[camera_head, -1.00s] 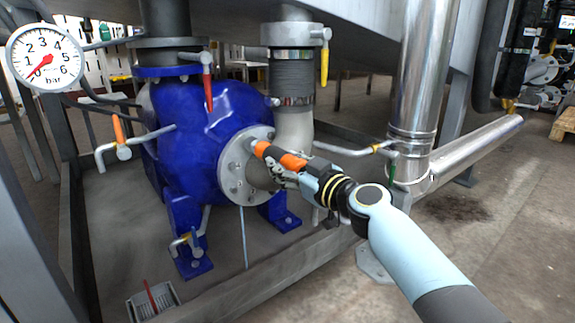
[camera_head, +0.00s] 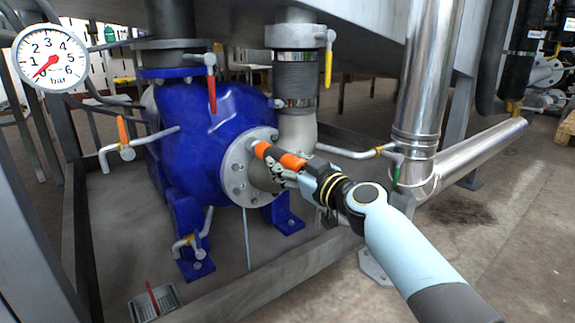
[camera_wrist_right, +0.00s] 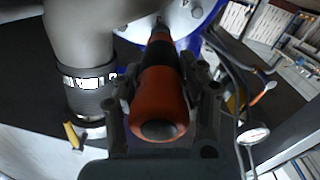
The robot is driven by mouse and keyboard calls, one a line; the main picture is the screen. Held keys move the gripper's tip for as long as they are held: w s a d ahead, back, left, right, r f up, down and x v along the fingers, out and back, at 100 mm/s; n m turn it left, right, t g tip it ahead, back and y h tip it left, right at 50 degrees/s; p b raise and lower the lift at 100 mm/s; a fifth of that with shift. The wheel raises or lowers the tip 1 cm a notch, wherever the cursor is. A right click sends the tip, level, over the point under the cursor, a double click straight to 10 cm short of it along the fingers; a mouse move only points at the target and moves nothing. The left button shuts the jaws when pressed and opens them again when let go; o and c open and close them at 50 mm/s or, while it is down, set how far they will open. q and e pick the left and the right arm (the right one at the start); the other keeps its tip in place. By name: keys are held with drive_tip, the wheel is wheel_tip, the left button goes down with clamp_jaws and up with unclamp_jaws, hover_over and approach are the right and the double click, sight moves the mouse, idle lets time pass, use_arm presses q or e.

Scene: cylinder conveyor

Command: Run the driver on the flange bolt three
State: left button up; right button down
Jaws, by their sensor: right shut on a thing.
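The blue pump (camera_head: 205,130) has a round grey flange (camera_head: 236,185) with several bolts around its rim. My right gripper (camera_head: 285,173) is shut on the orange and black driver (camera_head: 292,161). The driver's front end is at the upper part of the flange, at or very near a bolt; I cannot tell whether it touches. In the right wrist view the driver (camera_wrist_right: 158,100) lies between the fingers of my right gripper (camera_wrist_right: 165,110), its far end at the flange (camera_wrist_right: 187,20). No bolt number is readable. My left gripper is not in view.
A grey pipe with a yellow-handled valve (camera_head: 328,65) rises beside the flange. A red-handled valve (camera_head: 211,90) and an orange-handled one (camera_head: 122,135) are at the pump. A pressure gauge (camera_head: 49,58) hangs upper left. A shiny pipe (camera_head: 425,90) stands right of the arm.

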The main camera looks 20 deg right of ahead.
sight(296, 168)
drive_tip(key=shift+w+r+b, duration=0.15)
drive_tip(key=shift+w+b, duration=0.05)
drive_tip(key=shift+b, duration=0.4)
idle(1.3)
drive_tip(key=shift+s, duration=0.1)
drive_tip(key=shift+v, duration=1.5)
drive_tip(key=shift+s, duration=0.15)
